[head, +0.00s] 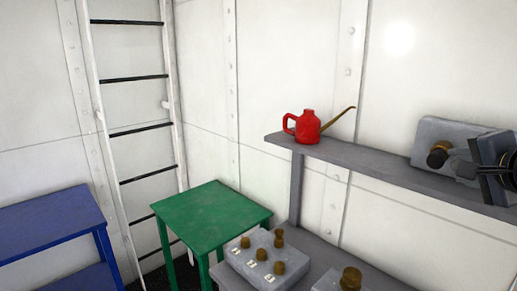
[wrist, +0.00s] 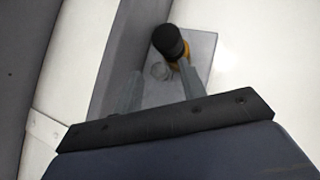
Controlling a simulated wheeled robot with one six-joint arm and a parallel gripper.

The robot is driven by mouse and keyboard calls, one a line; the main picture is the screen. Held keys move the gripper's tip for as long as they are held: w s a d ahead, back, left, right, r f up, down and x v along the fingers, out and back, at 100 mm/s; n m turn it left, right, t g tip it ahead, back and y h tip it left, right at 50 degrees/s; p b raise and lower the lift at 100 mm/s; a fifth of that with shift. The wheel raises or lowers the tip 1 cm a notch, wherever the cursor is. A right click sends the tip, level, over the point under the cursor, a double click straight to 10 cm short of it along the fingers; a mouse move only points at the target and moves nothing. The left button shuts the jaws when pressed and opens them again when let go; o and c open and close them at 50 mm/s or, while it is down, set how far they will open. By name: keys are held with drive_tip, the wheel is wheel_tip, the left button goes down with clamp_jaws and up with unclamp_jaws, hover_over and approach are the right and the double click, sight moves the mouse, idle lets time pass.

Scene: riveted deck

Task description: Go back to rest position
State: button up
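My gripper (head: 466,165) is at the right edge of the head view, in front of a grey box on the wall shelf. In the wrist view my gripper (wrist: 160,70) has its two grey fingers spread apart with nothing held between them. The grey box (head: 445,132) carries a dark-ended brass knob (head: 438,155). In the wrist view the knob (wrist: 171,42) lies just beyond the fingertips, nearer the right finger. Whether a finger touches the box or knob cannot be told.
The grey shelf (head: 375,174) carries a red oil can (head: 308,127) with a brass spout. Below stand a lower grey bench with a knobbed box (head: 262,262), a green table (head: 210,215) and a blue table (head: 45,225).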

drive_tip(key=b+v, duration=0.1)
drive_tip(key=v, duration=1)
drive_tip(key=f+x, duration=0.1)
drive_tip(key=x, duration=1)
drive_tip(key=s+m+t+b, duration=0.4)
drive_tip(key=s+t+b, duration=0.1)
drive_tip(key=s+b, duration=0.2)
drive_tip(key=shift+s+a+f+m+y, duration=0.3)
drive_tip(key=shift+s+f+m, duration=0.1)
drive_tip(key=shift+s, duration=0.15)
idle(0.5)
